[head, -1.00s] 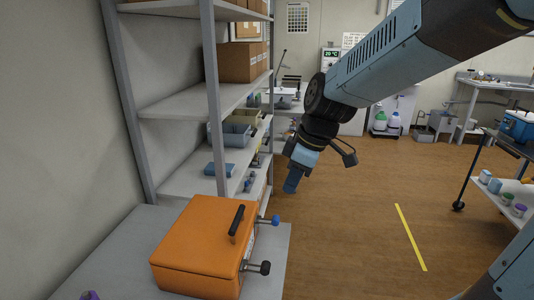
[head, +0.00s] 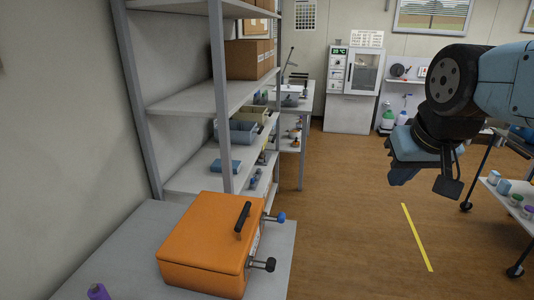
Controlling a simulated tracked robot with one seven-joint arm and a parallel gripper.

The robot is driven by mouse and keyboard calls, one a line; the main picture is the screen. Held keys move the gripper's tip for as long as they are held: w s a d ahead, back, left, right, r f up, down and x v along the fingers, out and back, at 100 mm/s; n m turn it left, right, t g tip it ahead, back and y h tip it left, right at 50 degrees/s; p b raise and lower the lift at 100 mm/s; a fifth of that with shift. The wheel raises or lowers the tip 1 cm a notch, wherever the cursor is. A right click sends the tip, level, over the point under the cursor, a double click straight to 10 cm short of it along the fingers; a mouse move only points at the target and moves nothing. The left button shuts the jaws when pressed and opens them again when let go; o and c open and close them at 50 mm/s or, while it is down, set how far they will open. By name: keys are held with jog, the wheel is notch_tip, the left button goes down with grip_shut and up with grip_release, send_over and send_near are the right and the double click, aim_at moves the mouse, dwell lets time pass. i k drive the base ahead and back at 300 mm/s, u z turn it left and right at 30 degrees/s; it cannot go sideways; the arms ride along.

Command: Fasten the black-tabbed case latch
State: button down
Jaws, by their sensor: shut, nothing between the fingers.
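The orange case (head: 205,245) sits on a grey bench at the lower left, its lid down and a black handle (head: 242,217) on top. Two latches stick out from its right side. The black-tabbed latch (head: 268,264) is the nearer one, and the blue-tabbed latch (head: 279,217) is the farther one. I cannot tell how either latch is seated. My gripper (head: 400,178) hangs in the air at the right, well apart from the case and over the floor. Its fingers are shut and empty, seen partly from behind the wrist.
A grey shelf unit (head: 203,98) with boxes and bins stands right behind the bench. A purple-topped item (head: 97,291) is at the bench's near left. A cart (head: 500,195) with jars stands at the right. The floor (head: 345,220) between bench and cart is clear.

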aim_at(270, 265)
jog(key=k, duration=0.85)
jog(key=z, duration=0.25)
jog(key=i, duration=0.5)
